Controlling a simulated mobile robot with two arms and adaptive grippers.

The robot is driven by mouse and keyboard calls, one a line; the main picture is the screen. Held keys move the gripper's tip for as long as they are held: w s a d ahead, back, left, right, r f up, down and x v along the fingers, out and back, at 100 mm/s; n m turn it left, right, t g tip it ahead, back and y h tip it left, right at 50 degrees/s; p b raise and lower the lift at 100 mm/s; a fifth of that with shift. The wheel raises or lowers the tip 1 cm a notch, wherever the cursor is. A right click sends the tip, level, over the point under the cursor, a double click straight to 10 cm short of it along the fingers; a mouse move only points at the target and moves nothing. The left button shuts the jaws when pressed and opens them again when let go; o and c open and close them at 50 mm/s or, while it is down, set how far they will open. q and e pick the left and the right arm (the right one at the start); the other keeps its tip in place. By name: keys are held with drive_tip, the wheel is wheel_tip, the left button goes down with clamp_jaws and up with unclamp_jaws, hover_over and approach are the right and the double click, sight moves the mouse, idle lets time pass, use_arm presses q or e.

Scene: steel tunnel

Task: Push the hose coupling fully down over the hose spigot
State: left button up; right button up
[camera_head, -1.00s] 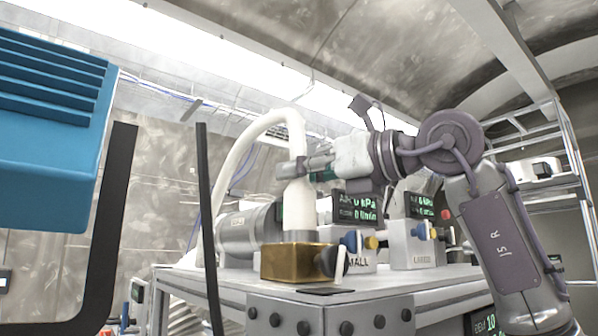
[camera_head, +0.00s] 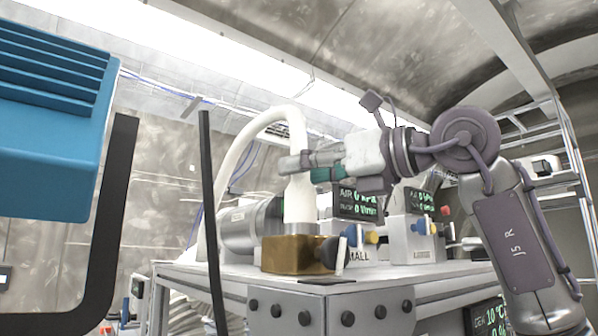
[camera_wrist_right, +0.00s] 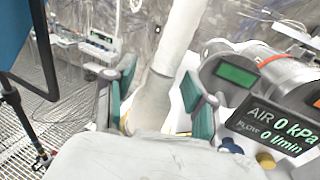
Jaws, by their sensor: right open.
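The white hose coupling (camera_head: 299,201) stands upright on the brass block (camera_head: 290,255) at the end of an arched white hose (camera_head: 262,117). A grey band shows at its foot; I cannot tell how much spigot is covered. My right gripper (camera_head: 297,164) reaches in from the right at the coupling's upper part, and its near finger hides part of the hose. In the right wrist view the open fingers (camera_wrist_right: 162,97) stand either side of the coupling (camera_wrist_right: 152,101), with a visible gap at the right finger. My left gripper is not in view.
Two grey boxes with displays (camera_head: 358,204) (camera_head: 414,236) and a grey cylinder (camera_head: 240,228) stand close by on the bench (camera_head: 230,275). A dark knob (camera_head: 330,252) sticks out of the brass block. A blue object (camera_head: 45,130) and black bars (camera_head: 212,220) fill the left foreground.

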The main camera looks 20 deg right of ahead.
drive_tip(key=v, duration=1)
drive_tip(key=shift+s+d, duration=0.3)
